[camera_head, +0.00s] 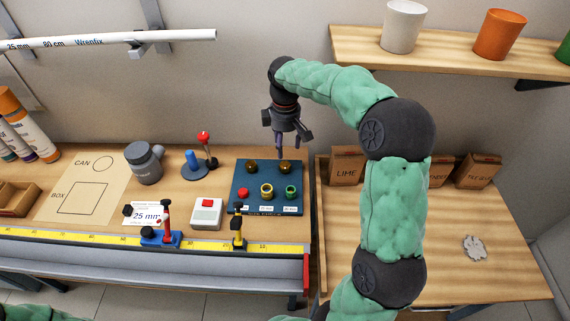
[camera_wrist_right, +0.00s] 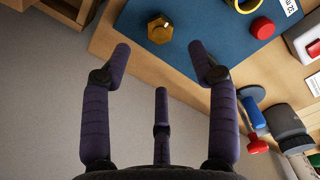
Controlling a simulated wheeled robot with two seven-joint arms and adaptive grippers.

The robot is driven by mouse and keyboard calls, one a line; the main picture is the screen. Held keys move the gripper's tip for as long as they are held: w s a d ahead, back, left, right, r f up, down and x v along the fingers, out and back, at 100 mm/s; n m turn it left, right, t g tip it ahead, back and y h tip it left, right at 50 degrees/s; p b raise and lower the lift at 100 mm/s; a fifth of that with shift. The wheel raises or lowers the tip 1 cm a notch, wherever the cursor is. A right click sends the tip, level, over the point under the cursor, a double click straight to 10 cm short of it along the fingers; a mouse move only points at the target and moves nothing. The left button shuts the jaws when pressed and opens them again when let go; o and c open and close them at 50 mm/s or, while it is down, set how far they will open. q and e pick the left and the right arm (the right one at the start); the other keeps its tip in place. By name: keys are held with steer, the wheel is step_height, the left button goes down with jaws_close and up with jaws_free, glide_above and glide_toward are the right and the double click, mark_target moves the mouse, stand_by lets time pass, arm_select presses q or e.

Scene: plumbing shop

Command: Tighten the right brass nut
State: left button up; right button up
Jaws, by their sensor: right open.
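The right brass nut (camera_head: 285,167) sits on the blue board (camera_head: 240,204), near its back right corner. The left brass nut (camera_head: 252,166) sits beside it. My right gripper (camera_head: 288,148) hangs just above the right nut, fingers pointing down. In the right wrist view its fingers (camera_wrist_right: 163,70) are spread open with nothing between them, and the hexagonal right nut (camera_wrist_right: 160,28) shows beyond the fingertips, apart from them. The left nut does not show there, probably hidden by a finger. My left gripper is out of view.
The board also holds a red knob (camera_head: 243,193), a yellow ring (camera_head: 267,191) and a green ring (camera_head: 290,191). A red-topped lever (camera_head: 206,148) and blue knob (camera_head: 193,163) stand left. A LIME box (camera_head: 347,166) stands right. The wall is close behind.

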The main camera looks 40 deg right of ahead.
mark_target(285, 164)
step_height(285, 164, down, 9)
steer(key=b, duration=0.3)
steer(key=shift+r, duration=0.2)
steer(key=c, duration=1.2)
